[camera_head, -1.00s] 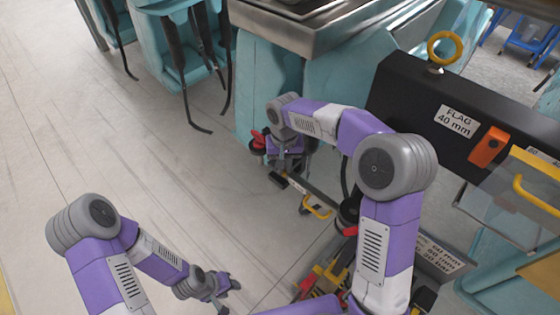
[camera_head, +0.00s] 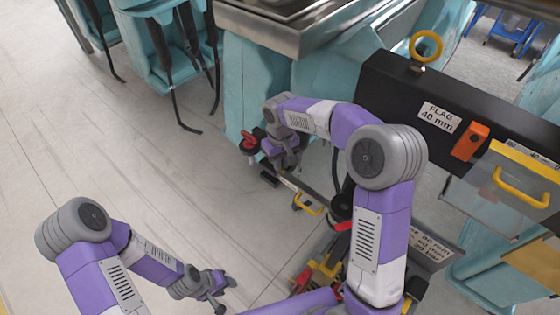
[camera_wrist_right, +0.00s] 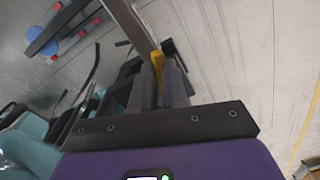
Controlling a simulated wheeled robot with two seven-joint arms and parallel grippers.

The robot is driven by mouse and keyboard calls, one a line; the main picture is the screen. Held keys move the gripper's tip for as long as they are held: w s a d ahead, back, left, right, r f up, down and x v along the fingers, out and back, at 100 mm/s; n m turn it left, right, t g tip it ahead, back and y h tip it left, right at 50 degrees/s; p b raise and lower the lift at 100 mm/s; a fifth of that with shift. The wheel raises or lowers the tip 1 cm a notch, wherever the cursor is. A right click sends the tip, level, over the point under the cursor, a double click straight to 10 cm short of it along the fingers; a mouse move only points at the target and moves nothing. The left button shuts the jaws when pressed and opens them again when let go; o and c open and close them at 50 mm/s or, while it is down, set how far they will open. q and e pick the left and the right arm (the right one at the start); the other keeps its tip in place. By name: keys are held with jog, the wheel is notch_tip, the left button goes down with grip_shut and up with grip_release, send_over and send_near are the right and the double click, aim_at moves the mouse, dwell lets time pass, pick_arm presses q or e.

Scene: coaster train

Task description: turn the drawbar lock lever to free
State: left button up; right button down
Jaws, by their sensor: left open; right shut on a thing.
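My right gripper (camera_head: 283,163) reaches down past the corner of the teal housing, beside the dark drawbar. In the right wrist view its two grey fingers (camera_wrist_right: 163,82) are shut on a yellow piece (camera_wrist_right: 157,62). Whether this piece is the lock lever is not clear, as the fingers cover much of it. A grey bar (camera_wrist_right: 128,20) runs just beyond the fingertips. In the head view a red part (camera_head: 248,140) on a black round base lies just left of the right gripper. My left gripper (camera_head: 212,287) is open and empty, low over the bare floor.
A yellow loop handle (camera_head: 307,207) sits on the drawbar right of the gripper. A black box labelled FLAG 40 mm (camera_head: 400,92) and a clear panel with a yellow handle (camera_head: 522,190) stand at right. A metal-edged teal housing (camera_head: 252,72) is behind. Floor at left is clear.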

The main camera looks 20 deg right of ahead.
jog(key=c, duration=1.1)
grip_release()
jog(key=shift+c, duration=0.2)
notch_tip(320, 180, up, 8)
jog(key=shift+f, duration=0.2)
